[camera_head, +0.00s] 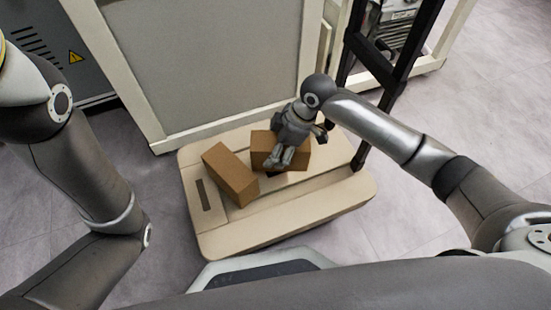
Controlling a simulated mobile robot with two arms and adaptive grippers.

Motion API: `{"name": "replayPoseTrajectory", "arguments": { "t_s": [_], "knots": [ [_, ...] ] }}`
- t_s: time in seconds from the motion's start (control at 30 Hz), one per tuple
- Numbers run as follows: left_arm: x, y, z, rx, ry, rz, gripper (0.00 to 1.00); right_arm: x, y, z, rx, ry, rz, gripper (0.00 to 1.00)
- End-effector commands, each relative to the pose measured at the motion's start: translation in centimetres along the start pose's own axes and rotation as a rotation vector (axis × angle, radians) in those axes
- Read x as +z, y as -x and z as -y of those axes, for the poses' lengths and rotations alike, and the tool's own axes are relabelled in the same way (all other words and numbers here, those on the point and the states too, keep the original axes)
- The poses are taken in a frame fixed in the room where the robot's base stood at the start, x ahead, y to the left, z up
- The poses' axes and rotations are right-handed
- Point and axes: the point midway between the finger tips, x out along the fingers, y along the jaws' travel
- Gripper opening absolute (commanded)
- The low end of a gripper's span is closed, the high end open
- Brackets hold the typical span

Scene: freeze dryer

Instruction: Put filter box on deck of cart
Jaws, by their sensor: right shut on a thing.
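Two brown boxes are at the cart's beige deck (225,225). The left box (229,174) lies on the deck at a slant, with no gripper at it. The right box (265,146) is under my right gripper (279,162), which is shut on it from above. The gripper hides part of this box, and I cannot tell whether it rests on the deck or is just above it. Which box is the filter box cannot be told from markings. My left arm comes in from the left, but its gripper is out of view.
The cart's black upright frame (397,70) rises at the right of the deck. A large cream-framed grey panel (215,65) stands right behind the deck. A dark grey cabinet with a yellow warning sign (75,57) is at the upper left. The deck's front strip is clear.

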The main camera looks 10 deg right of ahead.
Motion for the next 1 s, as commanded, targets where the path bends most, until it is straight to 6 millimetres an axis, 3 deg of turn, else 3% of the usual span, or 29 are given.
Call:
{"name": "replayPoseTrajectory", "arguments": {
  "t_s": [0.3, 0.6, 0.63, 0.8, 1.0],
  "knots": [
    [-1.4, 2.0, -0.6, 0.005, -0.002, -0.017, 0.40, 1.3, -3.3, 0.0, 0.001, 0.000, -0.001, 0.27],
    [-1.3, 1.9, -0.6, 0.006, -0.002, -0.017, 0.40, 1.3, -3.3, 0.0, 0.001, 0.000, -0.001, 0.27],
    [-1.3, 1.9, -0.6, 0.006, -0.002, -0.017, 0.40, 1.4, -3.4, 0.0, -0.001, -0.001, 0.001, 0.70],
    [-1.3, 1.9, -0.6, 0.006, -0.001, -0.017, 0.40, 1.4, -3.4, 0.0, 0.000, -0.001, 0.001, 0.92],
    [-1.3, 1.9, -0.6, 0.006, -0.001, -0.017, 0.40, 1.4, -3.3, 0.0, 0.000, -0.001, 0.001, 0.93]
  ]
}}
